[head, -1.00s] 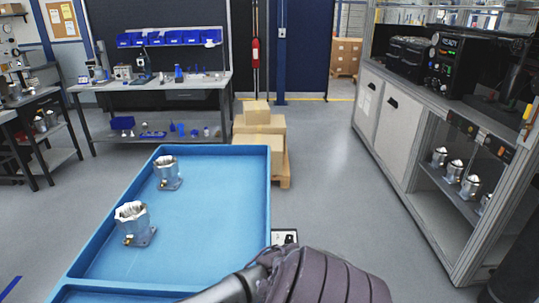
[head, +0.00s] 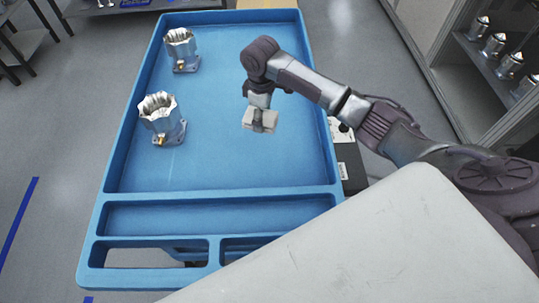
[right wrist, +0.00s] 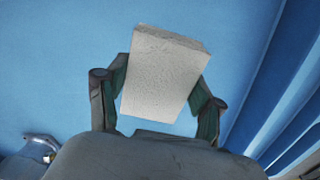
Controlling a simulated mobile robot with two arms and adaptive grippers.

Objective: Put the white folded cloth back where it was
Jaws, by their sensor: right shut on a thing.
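The white folded cloth (head: 251,122) is a small, pale block-shaped bundle. My right gripper (head: 262,118) is shut on it, pointing down over the right part of the large blue tray (head: 224,97). In the right wrist view the cloth (right wrist: 160,72) sits between the two fingers (right wrist: 163,88), tilted, with its broad face towards the camera and blue surface behind it. How high it is above the tray floor is hard to tell. My left gripper is not in view.
Two metal housings, a rear one (head: 182,50) and a front one (head: 161,119), stand on the tray's left side. The tray floor between them and my gripper is bare. Narrow compartments (head: 210,217) lie at its front. Several housings stand on the shelf (head: 480,58) at right.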

